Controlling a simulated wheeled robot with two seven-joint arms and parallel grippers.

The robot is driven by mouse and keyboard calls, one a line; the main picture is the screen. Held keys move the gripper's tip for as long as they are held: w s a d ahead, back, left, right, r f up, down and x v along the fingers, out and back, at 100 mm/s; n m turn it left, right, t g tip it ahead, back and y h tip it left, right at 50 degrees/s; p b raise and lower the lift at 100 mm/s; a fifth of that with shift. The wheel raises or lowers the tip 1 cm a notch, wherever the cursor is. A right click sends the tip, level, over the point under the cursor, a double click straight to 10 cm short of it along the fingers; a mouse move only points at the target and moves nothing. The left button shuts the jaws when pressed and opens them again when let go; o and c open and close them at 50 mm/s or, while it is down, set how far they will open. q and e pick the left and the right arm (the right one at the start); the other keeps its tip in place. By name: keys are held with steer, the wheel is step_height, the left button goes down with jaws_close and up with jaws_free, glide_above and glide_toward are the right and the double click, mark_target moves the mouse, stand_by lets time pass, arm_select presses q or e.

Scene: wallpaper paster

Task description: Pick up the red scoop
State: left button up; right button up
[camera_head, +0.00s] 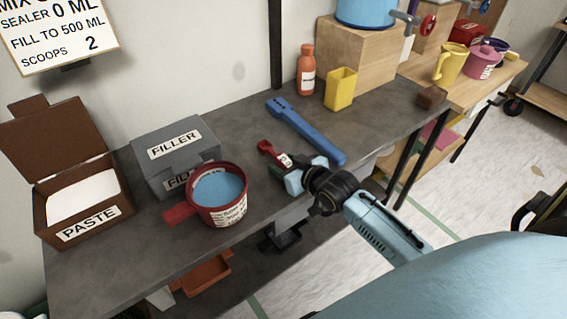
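The red scoop (266,147) lies on the grey workbench, with a small white label on it. Its near end is hidden by my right gripper (287,164). The gripper is low over the bench, with its dark fingers on either side of the scoop's near part. The fingers stand apart, but I cannot tell whether they touch the scoop. My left gripper is not in view.
A red pot of blue liquid (218,196) stands left of the scoop. A blue tool (306,131) lies just right of the scoop. A yellow container (340,90) and an orange bottle (306,72) stand farther back.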

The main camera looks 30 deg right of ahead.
steer(key=c, duration=0.9)
